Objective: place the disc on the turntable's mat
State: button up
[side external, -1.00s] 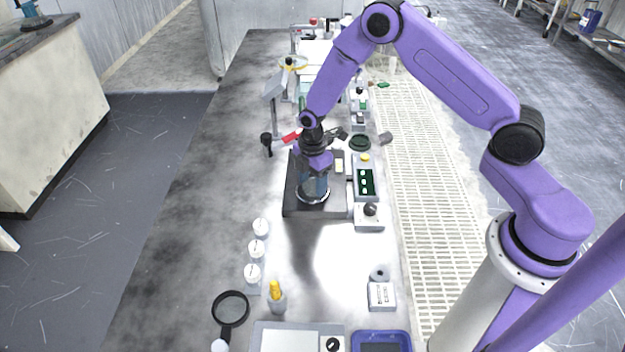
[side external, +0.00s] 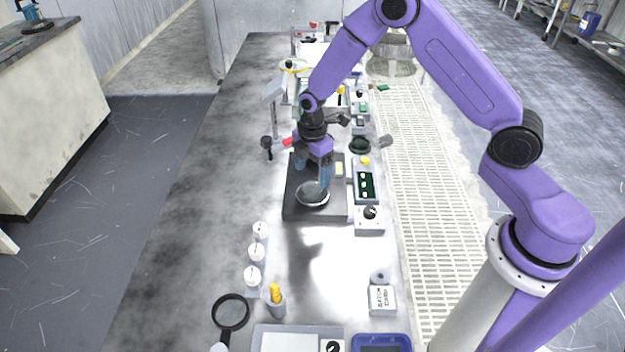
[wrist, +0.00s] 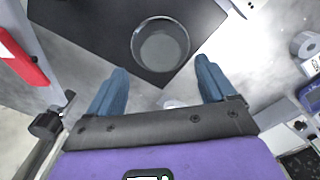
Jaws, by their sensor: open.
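A round grey disc (side external: 313,192) with a pale rim lies flat on the turntable, above its dark square base (side external: 291,208). In the wrist view the disc (wrist: 160,45) is a smoky circle with a lighter edge, standing out from the dark base (wrist: 90,22). The mat cannot be told apart from the disc and looks covered by it. My gripper (side external: 313,178) is open and empty just above the disc, its blue fingers pointing down. In the wrist view the fingers (wrist: 160,70) stand wide apart, with the disc beyond their tips.
A control box with a black knob (side external: 370,213) and a green-faced panel (side external: 366,184) stand right of the base. Small white pots (side external: 256,251) stand at left front, near a magnifier (side external: 230,311) and a yellow-topped bottle (side external: 275,296).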

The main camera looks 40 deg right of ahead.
aim_at(313, 187)
jog(key=s+a+r+m, duration=0.1)
jog(key=s+a+r, duration=0.15)
jog(key=r, duration=0.35)
jog(key=s+a+r, duration=0.1)
jog(key=s+r, duration=0.3)
jog(key=r, duration=0.2)
jog(key=s+d+r+m, duration=0.1)
jog(key=s+r, duration=0.1)
jog(key=s, duration=0.7)
jog(key=s+d+r+m, duration=0.1)
jog(key=s+r+m, duration=0.1)
jog(key=s, duration=0.7)
jog(key=s+d+r+m, duration=0.1)
jog(key=s+d+r, duration=0.1)
jog(key=s, duration=0.6)
jog(key=shift+s+r, duration=0.4)
jog(key=shift+r, duration=0.4)
